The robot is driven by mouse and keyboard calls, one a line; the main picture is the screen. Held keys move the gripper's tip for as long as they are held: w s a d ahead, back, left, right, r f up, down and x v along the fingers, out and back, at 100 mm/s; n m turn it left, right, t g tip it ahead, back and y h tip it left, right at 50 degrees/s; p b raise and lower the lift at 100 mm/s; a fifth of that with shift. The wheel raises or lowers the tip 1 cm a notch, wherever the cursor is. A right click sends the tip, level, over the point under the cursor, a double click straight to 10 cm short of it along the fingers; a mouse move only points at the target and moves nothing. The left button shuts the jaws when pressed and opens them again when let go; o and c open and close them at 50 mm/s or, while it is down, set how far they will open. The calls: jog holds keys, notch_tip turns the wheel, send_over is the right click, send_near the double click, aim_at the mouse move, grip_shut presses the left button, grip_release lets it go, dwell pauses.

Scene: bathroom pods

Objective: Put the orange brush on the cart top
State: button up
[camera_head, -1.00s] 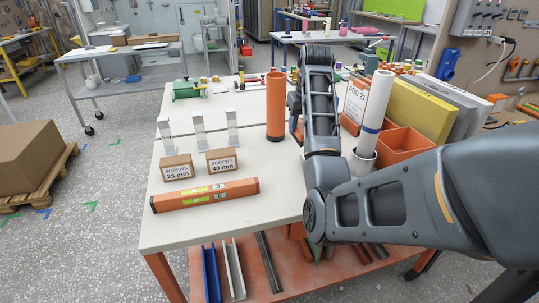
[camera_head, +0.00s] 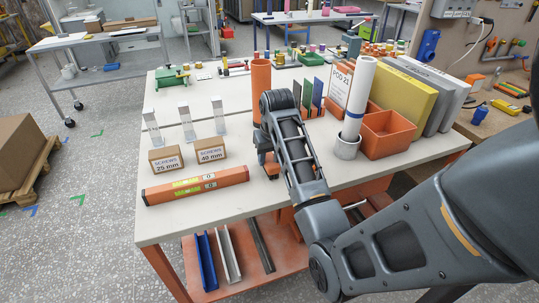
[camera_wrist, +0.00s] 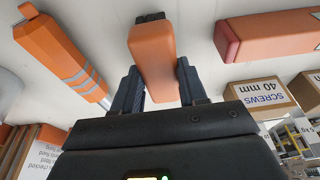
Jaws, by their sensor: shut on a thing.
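The orange brush (camera_wrist: 152,58), an orange block with a dark end, sits between the fingers of my gripper (camera_wrist: 158,88) in the wrist view. My gripper is shut on it, over the pale table top. In the head view my arm largely hides the gripper, beside the orange cylinder (camera_head: 261,85) and the screws boxes. A grey wheeled cart (camera_head: 93,41) stands beyond the table at the back left, with a flat brown box (camera_head: 130,25) on its top. Part of the cart top is bare.
On the table (camera_head: 215,205) are an orange spirit level (camera_head: 195,186), a 40 mm screws box (camera_head: 211,155), a white roll (camera_head: 359,95) in a holder and an orange bin (camera_head: 388,135). A large carton (camera_head: 22,155) is at the left. Open floor lies between table and cart.

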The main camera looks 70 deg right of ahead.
aim_at(272, 162)
jog(key=shift+f, duration=0.15)
jog(key=o, duration=1.2)
jog(key=shift+c, duration=0.2)
jog(key=shift+b+v, duration=0.4)
jog(key=shift+v, duration=3.45)
